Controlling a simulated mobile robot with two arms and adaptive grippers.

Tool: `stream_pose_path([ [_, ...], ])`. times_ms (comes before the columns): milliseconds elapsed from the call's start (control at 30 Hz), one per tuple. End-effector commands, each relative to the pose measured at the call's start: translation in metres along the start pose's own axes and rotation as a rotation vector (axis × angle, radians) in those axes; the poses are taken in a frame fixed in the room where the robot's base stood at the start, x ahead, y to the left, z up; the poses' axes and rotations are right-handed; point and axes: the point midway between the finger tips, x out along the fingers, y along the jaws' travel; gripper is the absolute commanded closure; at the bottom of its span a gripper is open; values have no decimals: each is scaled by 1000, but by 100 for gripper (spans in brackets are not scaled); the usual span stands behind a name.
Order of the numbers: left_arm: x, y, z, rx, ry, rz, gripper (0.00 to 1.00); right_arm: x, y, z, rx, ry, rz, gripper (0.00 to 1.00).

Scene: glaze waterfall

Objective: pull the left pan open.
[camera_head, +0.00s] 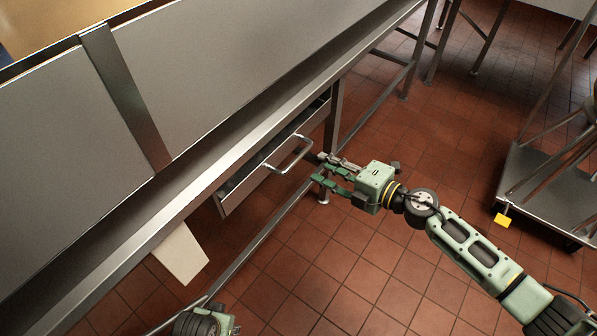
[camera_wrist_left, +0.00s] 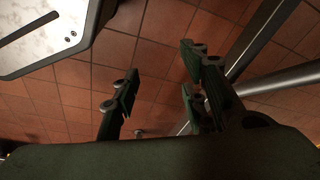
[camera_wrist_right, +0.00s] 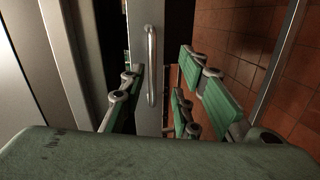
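A metal drawer-like pan (camera_head: 245,185) sits under the long steel counter, with a bar handle (camera_head: 289,155) on its front. A dark gap shows above its front. No second pan is visible. My right gripper (camera_head: 322,168) is open, just right of the handle and apart from it. In the right wrist view the handle (camera_wrist_right: 151,65) stands upright ahead, between the lines of the spread fingers, with nothing held. My left gripper (camera_wrist_left: 160,75) is open and empty in the left wrist view, over floor; in the head view only part of my left arm shows at the bottom.
The steel counter's edge (camera_head: 215,183) runs diagonally above the pan. A table leg (camera_head: 333,118) and a low rail (camera_head: 262,238) are close to my right gripper. A pale panel (camera_head: 182,252) hangs below the counter. A metal cart (camera_head: 550,185) stands at right. Tiled floor between is clear.

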Motion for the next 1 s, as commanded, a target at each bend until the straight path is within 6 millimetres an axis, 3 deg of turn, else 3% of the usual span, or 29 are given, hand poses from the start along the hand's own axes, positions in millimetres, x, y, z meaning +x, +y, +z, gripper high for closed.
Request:
stream_pose_path([
  [100,-3,-1,-5,-1,6,-1,60,3,6,-14,-91,53,-7,71],
  [233,-9,-1,-8,-2,9,-1,60,13,9,-18,-111,65,-8,71],
  [633,-34,-2,-22,-4,26,-3,60,71,8,-21,-107,61,-8,71],
  [1000,-40,-2,-24,-5,28,-4,60,79,8,-21,-107,60,-9,71],
])
